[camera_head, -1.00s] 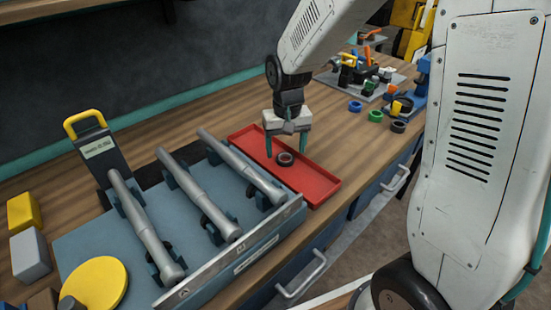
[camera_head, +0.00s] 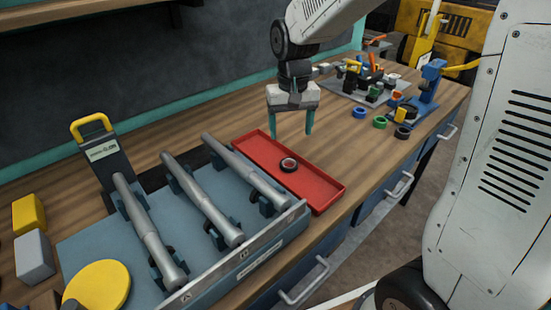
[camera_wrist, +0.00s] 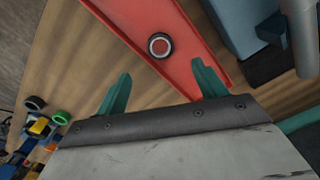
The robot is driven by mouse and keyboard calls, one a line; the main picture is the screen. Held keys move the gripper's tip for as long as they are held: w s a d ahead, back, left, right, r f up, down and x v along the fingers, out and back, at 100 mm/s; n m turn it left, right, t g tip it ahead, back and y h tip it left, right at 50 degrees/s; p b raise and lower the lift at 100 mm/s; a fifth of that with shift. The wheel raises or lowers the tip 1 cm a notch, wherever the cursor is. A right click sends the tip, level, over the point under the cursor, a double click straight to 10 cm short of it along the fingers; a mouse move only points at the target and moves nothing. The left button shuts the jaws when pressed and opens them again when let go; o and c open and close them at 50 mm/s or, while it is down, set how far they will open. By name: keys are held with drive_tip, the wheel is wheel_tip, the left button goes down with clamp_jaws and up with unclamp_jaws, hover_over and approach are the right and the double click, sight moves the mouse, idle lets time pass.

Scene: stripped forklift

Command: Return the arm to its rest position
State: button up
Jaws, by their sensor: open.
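My gripper (camera_head: 291,124) is open and empty, with its two teal fingers apart, above the back edge of the red tray. The red tray (camera_head: 318,190) lies on the wooden bench. A small dark ring with a pale rim (camera_head: 288,164) lies in the tray, clear of my fingers. In the wrist view my gripper (camera_wrist: 162,88) shows both fingers spread with nothing between them. The ring (camera_wrist: 159,45) and the red tray (camera_wrist: 195,50) show beyond the fingertips there.
A blue-grey rack (camera_head: 130,215) with several grey cylinders stands left of the tray. Blue, green and black rings (camera_head: 380,122) lie at the right, near a blue stand (camera_head: 428,85) and a grey board of tools (camera_head: 350,90). Bare bench (camera_head: 210,115) lies behind the tray.

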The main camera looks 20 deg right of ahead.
drive_tip(key=s+d+r, duration=0.1)
drive_tip(key=s+r, duration=0.3)
drive_tip(key=s, duration=0.9)
drive_tip(key=s+d+r+n+t, duration=0.1)
drive_tip(key=s+r, duration=0.3)
drive_tip(key=s, duration=0.8)
drive_tip(key=shift+s+d, duration=0.4)
drive_tip(key=shift+d, duration=0.2)
